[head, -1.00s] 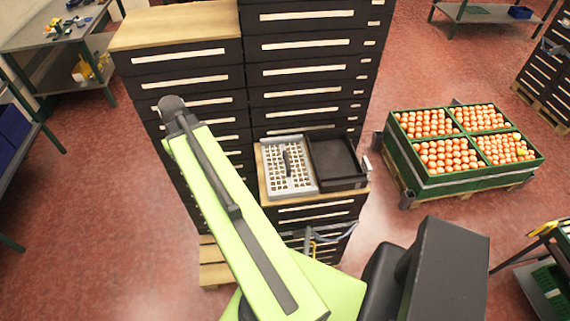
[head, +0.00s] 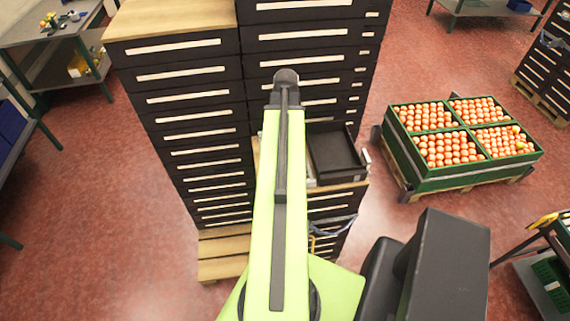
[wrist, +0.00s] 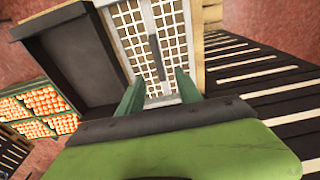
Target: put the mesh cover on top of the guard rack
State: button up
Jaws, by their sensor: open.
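The mesh cover (wrist: 174,44) is a grey frame with a grid and a dark raised handle (wrist: 155,57) along its middle. It lies flat on the low cabinet's wooden top; in the head view my arm hides nearly all of it. My gripper (wrist: 158,88) is open and empty, its two green fingers pointing at the cover's near end, apart on either side of the handle's line. I cannot tell whether they touch it. A black open tray (head: 335,155) lies right beside the cover; it also shows in the wrist view (wrist: 75,60). I cannot identify a guard rack for certain.
Tall black drawer cabinets (head: 195,110) stand behind and left of the low cabinet. A workbench (head: 50,45) stands at far left. Red floor lies open between them.

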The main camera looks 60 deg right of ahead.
jog(key=f+b, duration=0.4)
jog(key=f, duration=0.1)
jog(key=f+b, duration=0.2)
jog(key=f, duration=0.1)
jog(key=shift+w+d+f+b, duration=0.15)
jog(key=shift+w+d+b, duration=0.15)
jog(key=shift+d, duration=0.1)
jog(key=f+b, duration=0.5)
jog(key=shift+d+f, duration=0.1)
jog(key=shift+d, duration=0.3)
jog(key=shift+r, duration=0.2)
grip_shut()
